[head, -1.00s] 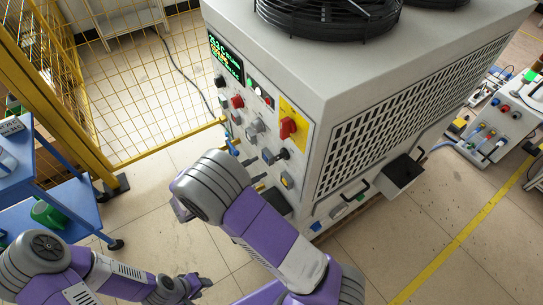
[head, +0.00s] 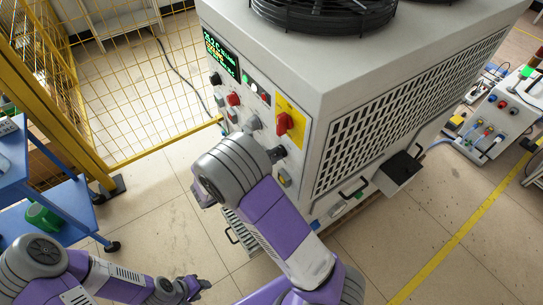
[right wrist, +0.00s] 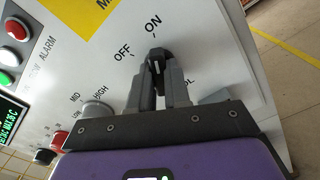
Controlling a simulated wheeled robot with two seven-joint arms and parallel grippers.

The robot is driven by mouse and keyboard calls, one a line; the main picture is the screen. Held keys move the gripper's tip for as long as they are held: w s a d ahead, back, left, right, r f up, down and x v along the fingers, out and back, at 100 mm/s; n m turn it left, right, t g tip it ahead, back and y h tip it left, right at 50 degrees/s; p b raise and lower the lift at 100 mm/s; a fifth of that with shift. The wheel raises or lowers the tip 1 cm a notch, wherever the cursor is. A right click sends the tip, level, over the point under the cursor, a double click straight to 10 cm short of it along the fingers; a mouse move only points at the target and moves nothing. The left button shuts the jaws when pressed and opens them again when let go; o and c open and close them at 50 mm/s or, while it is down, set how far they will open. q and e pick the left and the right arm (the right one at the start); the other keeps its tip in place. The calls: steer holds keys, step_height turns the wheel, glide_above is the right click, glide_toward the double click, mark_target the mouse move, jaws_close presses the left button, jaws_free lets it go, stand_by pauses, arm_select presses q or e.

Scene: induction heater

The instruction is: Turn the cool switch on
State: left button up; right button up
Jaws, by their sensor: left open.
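The cool switch (right wrist: 158,62) is a black rotary knob on the light panel, with OFF and ON printed above it in the right wrist view. Its label is mostly covered, with only the end letters showing. My right gripper (right wrist: 161,85) has its two grey fingers close together, one on each side of the knob and seemingly touching it. The knob's exact pointing is partly hidden. In the head view my own wrist covers the right fingers. My left gripper (head: 196,288) is open and empty, low over the floor, away from the machine.
The heater's panel holds a lit display (head: 221,54), a red main switch (head: 285,123) on a yellow plate and a grey speed knob (right wrist: 97,108). A blue cart (head: 62,215) stands left by a yellow mesh fence (head: 115,80). Floor between cart and machine is clear.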

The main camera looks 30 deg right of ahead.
jaws_close()
steer(key=n+p, duration=0.3)
steer(key=p, duration=0.3)
steer(key=shift+r, duration=0.2)
steer(key=shift+f+n+p, duration=0.15)
steer(key=shift+n+p, duration=0.25)
steer(key=shift+n, duration=0.2)
steer(key=o, duration=0.6)
jaws_free()
steer(key=shift+c, duration=0.2)
steer(key=shift+a, duration=0.1)
